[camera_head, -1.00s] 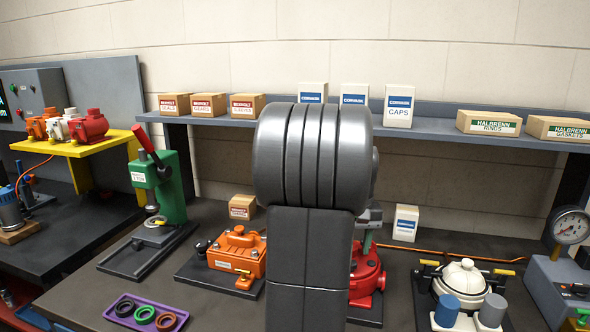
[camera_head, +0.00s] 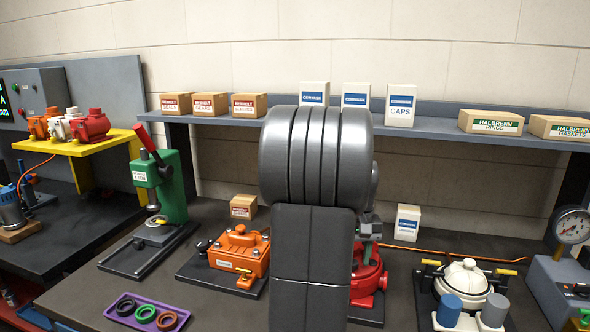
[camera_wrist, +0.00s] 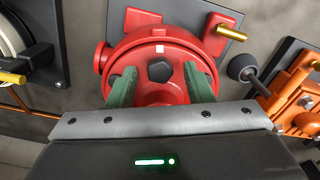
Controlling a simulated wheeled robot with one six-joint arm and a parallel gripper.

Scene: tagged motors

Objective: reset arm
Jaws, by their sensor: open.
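My gripper (camera_wrist: 160,88) shows in the wrist view with two green fingers spread apart and nothing between them. In the head view my grey arm stands in the middle and hides much of the red motor (camera_head: 367,283); my gripper is mostly hidden behind the arm there.
An orange motor (camera_head: 240,250) stands to the left and a white motor (camera_head: 463,281) to the right. A purple tray (camera_head: 120,314) holds rings at the front left. A green press (camera_head: 160,185) stands at the left. Boxes line the shelf (camera_head: 235,118) behind.

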